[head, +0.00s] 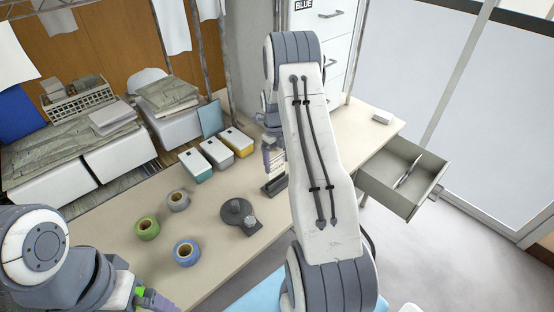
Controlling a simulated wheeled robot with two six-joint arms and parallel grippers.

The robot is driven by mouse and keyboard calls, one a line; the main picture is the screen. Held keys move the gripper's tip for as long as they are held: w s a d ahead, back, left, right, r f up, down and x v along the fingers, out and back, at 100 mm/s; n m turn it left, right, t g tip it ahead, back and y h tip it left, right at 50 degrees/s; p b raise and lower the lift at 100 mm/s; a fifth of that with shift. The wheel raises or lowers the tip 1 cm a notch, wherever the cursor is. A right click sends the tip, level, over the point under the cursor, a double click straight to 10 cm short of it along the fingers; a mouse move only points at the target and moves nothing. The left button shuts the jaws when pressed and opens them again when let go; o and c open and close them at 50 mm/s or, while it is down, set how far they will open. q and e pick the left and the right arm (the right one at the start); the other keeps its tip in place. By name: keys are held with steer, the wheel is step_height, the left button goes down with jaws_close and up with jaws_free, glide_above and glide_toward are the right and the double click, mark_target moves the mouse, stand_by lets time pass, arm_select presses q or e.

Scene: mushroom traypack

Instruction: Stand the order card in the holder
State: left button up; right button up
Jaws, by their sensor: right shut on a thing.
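The holder (273,188) is a small dark base on the table, right of the tape rolls. My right gripper (271,158) is just above it, partly hidden by my own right arm. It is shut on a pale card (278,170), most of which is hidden. The card looks upright above the holder; I cannot tell whether its lower edge sits in the slot. My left gripper (152,301) is at the bottom left edge, low and cut off, away from the holder; its opening is unclear.
Three lidded boxes (216,152) stand behind. An open drawer (405,178) juts out at right. The front table is fairly clear.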

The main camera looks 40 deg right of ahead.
steer(key=shift+f+b, duration=1.35)
steer(key=shift+f, duration=1)
steer(key=shift+f, duration=0.15)
steer(key=o, duration=0.9)
steer(key=shift+o, duration=0.2)
step_height(320, 180, up, 10)
steer(key=b, duration=0.1)
steer(key=shift+w+r, duration=0.25)
steer(key=shift+w, duration=0.05)
